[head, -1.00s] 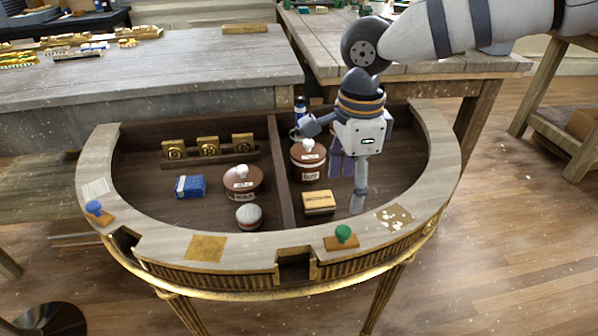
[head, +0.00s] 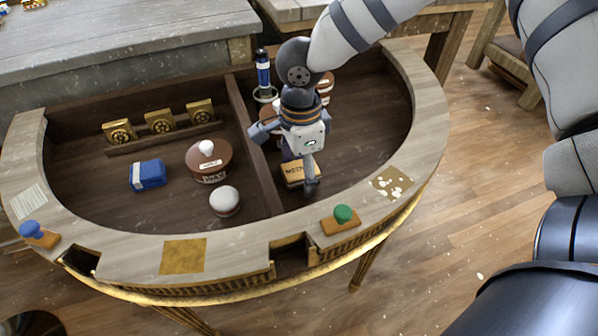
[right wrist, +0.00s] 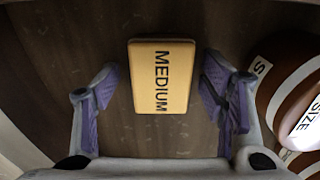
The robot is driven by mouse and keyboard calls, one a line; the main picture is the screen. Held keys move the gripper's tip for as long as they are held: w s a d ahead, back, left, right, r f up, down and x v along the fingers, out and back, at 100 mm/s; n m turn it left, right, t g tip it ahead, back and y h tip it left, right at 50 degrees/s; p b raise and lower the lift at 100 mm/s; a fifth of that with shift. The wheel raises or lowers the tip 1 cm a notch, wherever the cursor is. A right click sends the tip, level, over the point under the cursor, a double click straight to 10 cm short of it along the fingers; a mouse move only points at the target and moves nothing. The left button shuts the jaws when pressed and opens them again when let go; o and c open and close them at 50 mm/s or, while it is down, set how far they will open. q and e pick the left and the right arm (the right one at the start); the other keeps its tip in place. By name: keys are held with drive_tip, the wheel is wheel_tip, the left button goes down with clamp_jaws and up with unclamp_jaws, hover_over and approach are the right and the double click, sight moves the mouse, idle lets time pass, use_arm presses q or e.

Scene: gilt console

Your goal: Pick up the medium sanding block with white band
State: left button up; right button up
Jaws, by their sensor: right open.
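The medium sanding block (right wrist: 162,80) is a tan-yellow block with MEDIUM on its top face. It lies on the dark floor of the right compartment, and in the head view it (head: 293,174) is partly covered by my right gripper (head: 301,172). I cannot make out a white band on it. In the right wrist view my right gripper (right wrist: 160,95) is open, with one purple-padded finger on each side of the block and a gap to both. The block is not gripped. My left gripper is out of view.
A lidded SIZE pot (right wrist: 295,100) stands close beside the right finger. A divider (head: 255,145) separates the compartment from the left one, which holds a WAX pot (head: 209,165), a blue box (head: 148,175) and a white-topped round object (head: 225,201). A green-knobbed stamp (head: 342,217) sits on the front rim.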

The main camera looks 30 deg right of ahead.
sight(300, 168)
drive_tip(key=c, duration=1.2)
drive_tip(key=shift+c, duration=0.2)
wheel_tip(300, 168, up, 10)
drive_tip(key=shift+w+r+p, duration=0.1)
drive_tip(key=shift+p, duration=0.45)
drive_tip(key=o, duration=0.4)
drive_tip(key=shift+c, duration=1.3)
